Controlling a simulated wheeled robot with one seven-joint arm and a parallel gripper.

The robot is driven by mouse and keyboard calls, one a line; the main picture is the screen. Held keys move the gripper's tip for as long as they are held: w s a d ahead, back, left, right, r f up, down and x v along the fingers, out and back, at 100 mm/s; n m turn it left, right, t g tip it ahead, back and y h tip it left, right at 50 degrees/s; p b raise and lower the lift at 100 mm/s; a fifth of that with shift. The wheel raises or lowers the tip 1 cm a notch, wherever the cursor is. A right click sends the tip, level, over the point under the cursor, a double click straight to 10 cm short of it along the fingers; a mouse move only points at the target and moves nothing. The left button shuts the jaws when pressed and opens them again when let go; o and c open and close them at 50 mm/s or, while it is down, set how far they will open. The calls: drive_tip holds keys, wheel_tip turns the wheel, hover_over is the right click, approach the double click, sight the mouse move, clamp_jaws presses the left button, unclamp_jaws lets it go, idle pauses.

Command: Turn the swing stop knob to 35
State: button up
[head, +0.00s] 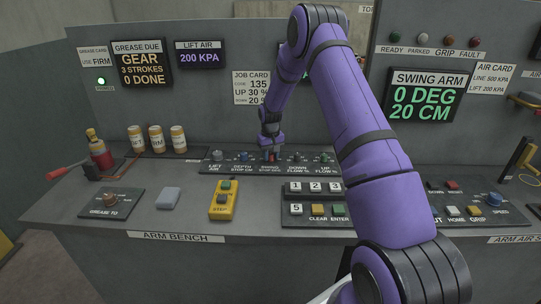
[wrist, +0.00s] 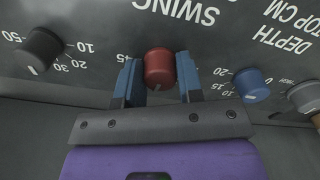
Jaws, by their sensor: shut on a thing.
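The swing stop knob (wrist: 158,68) is dark red and sits below the upside-down word SWING in the wrist view. My gripper (wrist: 158,80) has its two blue fingers on either side of it, shut on the knob. In the head view my gripper (head: 271,148) reaches down onto the red knob (head: 272,156) in the row at the back of the bench.
The blue depth stop knob (wrist: 251,85) and a black knob (wrist: 39,50) flank it. The swing arm display (head: 423,97) reads 0 DEG, 20 CM. A job card (head: 251,87) is partly covered by my arm. A yellow pendant (head: 223,199) lies in front.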

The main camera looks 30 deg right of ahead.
sight(270, 154)
drive_tip(key=shift+n, duration=0.9)
drive_tip(key=o, duration=0.9)
wheel_tip(270, 154, up, 11)
drive_tip(key=shift+f, duration=0.1)
